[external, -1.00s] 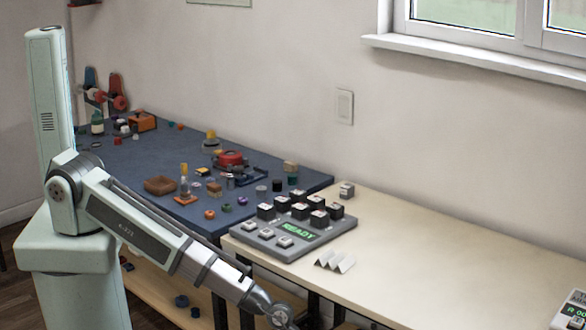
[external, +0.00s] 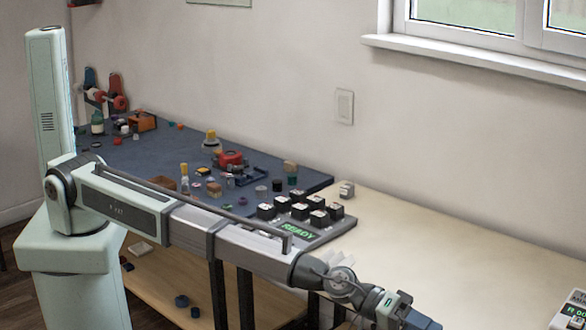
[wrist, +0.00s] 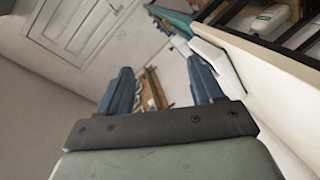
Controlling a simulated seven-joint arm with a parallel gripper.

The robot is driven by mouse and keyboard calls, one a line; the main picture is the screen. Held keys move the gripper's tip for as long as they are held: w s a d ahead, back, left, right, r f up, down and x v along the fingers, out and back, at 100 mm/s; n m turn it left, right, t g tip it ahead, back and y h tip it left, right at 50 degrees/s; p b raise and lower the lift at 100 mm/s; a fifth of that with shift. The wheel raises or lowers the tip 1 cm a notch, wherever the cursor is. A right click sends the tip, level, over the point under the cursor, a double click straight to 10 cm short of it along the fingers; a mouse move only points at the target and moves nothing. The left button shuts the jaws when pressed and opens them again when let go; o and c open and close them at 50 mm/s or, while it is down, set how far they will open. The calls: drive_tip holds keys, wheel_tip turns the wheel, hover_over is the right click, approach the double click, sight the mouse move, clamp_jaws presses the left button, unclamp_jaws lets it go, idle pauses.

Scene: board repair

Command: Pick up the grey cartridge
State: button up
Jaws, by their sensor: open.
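A small grey block (external: 346,189), probably the grey cartridge, sits on the pale table behind the right corner of the keyed board. The board (external: 325,240) is dark grey, with several black blocks and a green READY display; my arm hides its front left part. My gripper (external: 408,318) is low at the bottom of the external view, in front of the table and well away from the block. In the wrist view my gripper (wrist: 162,80) has its two blue fingers spread, with nothing held between them. The block cannot be made out there.
A blue mat (external: 130,160) on the left carries many small parts and a red device (external: 230,159). A device with a display (external: 572,312) stands at the right edge. The pale table (external: 450,250) is clear between. The wrist view shows a white door (wrist: 80,30).

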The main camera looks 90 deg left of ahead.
drive_tip(key=w+a+r+g+y, duration=0.1)
drive_tip(key=w+a, duration=0.5)
drive_tip(key=a, duration=0.4)
drive_tip(key=w+a+r+g+y, duration=0.1)
drive_tip(key=w+a, duration=0.4)
drive_tip(key=a, duration=0.4)
drive_tip(key=w+a+f+n+g+y, duration=0.1)
drive_tip(key=a+y, duration=0.1)
drive_tip(key=a, duration=1.2)
drive_tip(key=w+a+f+g+y, duration=0.1)
drive_tip(key=w+a+g+y, duration=0.1)
drive_tip(key=a, duration=1.3)
wheel_tip(320, 180, up, 3)
drive_tip(key=n+g+y, duration=0.4)
drive_tip(key=n+g, duration=0.1)
drive_tip(key=g, duration=0.2)
hover_over(347, 185)
drive_tip(key=f, duration=0.8)
drive_tip(key=shift+s+a, duration=0.15)
drive_tip(key=shift+s, duration=0.05)
drive_tip(key=shift+w+d+f, duration=0.1)
drive_tip(key=shift+d+f, duration=0.05)
drive_tip(key=shift+f, duration=1.2)
drive_tip(key=shift+w+d+f, duration=0.1)
drive_tip(key=shift+d+f, duration=0.05)
drive_tip(key=shift+f, duration=1.15)
